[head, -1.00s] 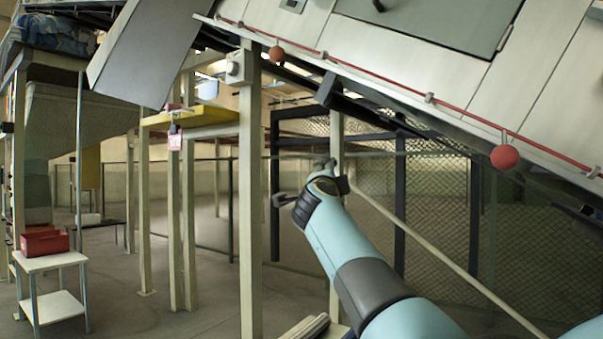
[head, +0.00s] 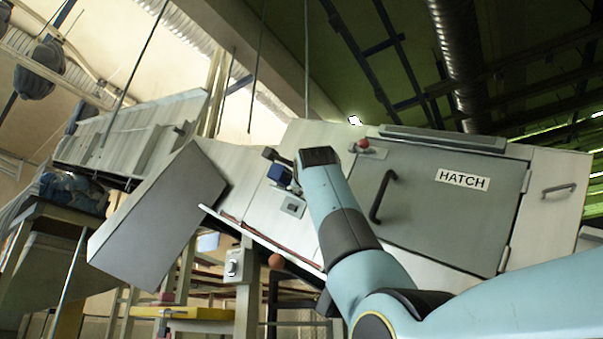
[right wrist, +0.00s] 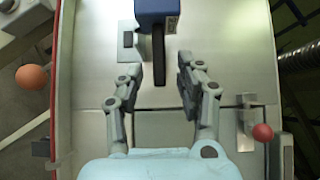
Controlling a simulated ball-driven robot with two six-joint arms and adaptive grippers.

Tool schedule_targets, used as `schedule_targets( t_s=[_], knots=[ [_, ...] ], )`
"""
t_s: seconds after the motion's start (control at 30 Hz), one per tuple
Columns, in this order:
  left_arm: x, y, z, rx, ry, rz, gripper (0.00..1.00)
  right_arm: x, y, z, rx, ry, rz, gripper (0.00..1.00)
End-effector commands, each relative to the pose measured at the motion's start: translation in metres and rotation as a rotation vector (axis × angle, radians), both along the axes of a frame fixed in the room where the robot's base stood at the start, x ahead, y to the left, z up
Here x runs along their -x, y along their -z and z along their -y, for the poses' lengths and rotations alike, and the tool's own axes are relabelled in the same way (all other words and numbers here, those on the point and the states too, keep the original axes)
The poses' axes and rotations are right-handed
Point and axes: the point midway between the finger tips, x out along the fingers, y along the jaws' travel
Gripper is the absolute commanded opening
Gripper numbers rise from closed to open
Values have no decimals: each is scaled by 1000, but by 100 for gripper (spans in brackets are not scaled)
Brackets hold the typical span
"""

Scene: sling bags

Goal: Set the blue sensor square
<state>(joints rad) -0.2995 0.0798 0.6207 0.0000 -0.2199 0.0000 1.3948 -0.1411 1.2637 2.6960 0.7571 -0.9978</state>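The blue sensor (head: 280,175) is a small blue box on the pale sloping panel, partly hidden by my right gripper in the head view. In the right wrist view, the blue sensor (right wrist: 157,10) is at the top edge, cut off by the frame. A dark bar (right wrist: 159,58) extends from it toward my gripper. My right gripper (right wrist: 158,72) is open, with its fingertips on either side of the bar's lower end and a visible gap on each side. It also shows in the head view (head: 283,170). My left gripper is in neither current view.
A grey hatch (head: 440,200) with a dark handle is right of my right arm. A red ball (head: 362,143) is near the hatch's upper left corner. An orange ball (head: 276,261) hangs at the panel's lower edge. A grey plate (head: 292,206) lies below the sensor.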

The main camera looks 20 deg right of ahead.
Motion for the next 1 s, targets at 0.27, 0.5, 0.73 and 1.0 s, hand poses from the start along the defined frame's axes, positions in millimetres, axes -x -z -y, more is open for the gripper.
schedule_targets(
  t_s=[0.27, 0.5, 0.73, 1.0],
  knots=[
    [0, -22, 0, 0, 0, 0, 46, -28, -11, 6, 0, 1, -1, 37],
    [0, -21, 0, 0, 0, 0, 46, -30, -10, 6, 0, 0, 0, 37],
    [0, -21, 0, 0, 0, 0, 46, -30, -10, 6, 0, 0, 0, 13],
    [0, -21, 0, 0, 0, 0, 46, -30, -9, 6, 0, 1, -2, 0]
  ],
)
